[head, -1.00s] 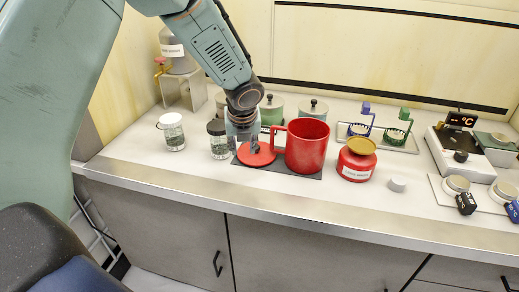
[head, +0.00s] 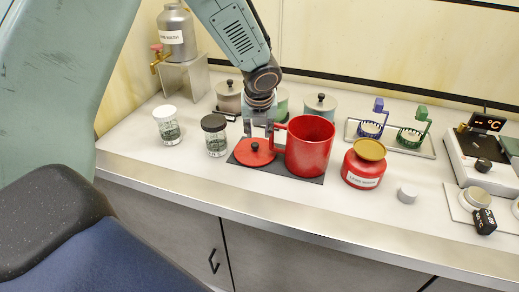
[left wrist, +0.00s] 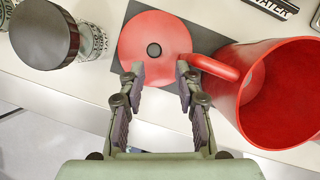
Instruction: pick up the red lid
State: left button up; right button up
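The red lid (head: 254,153) lies flat on a dark mat (head: 299,177), left of a red mug (head: 309,148). It has a small dark knob at its centre. In the left wrist view the lid (left wrist: 151,32) shows just beyond the fingertips, and the mug's handle (left wrist: 211,67) is close to the right finger. My left gripper (head: 271,138) is above the mat, at the right side of the lid near the mug handle. The left wrist view shows its fingers (left wrist: 159,78) apart with nothing between them. My right gripper is not in view.
A black-capped jar (head: 214,135) stands left of the lid, with a white-capped jar (head: 167,125) farther left. A red jar with a yellow lid (head: 364,163) stands right of the mug.

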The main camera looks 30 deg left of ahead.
aim_at(254, 144)
pick_arm(q)
jog(key=f, duration=0.1)
jog(key=a+f, duration=0.1)
jog(key=shift+s+a+f, duration=0.1)
jog(key=shift+a+f, duration=0.15)
jog(key=shift+f, duration=0.05)
jog(key=x, duration=0.4)
jog(key=shift+w+d+f+b, duration=0.1)
jog(key=shift+w+f+b, duration=0.15)
jog(key=shift+w+b, duration=0.15)
jog(key=shift+s+r, duration=0.15)
jog(key=shift+s, duration=0.05)
jog(key=shift+c, duration=0.4)
jog(key=shift+w, duration=0.2)
jog(key=c, duration=0.5)
grip_shut()
jog(key=shift+s, duration=0.15)
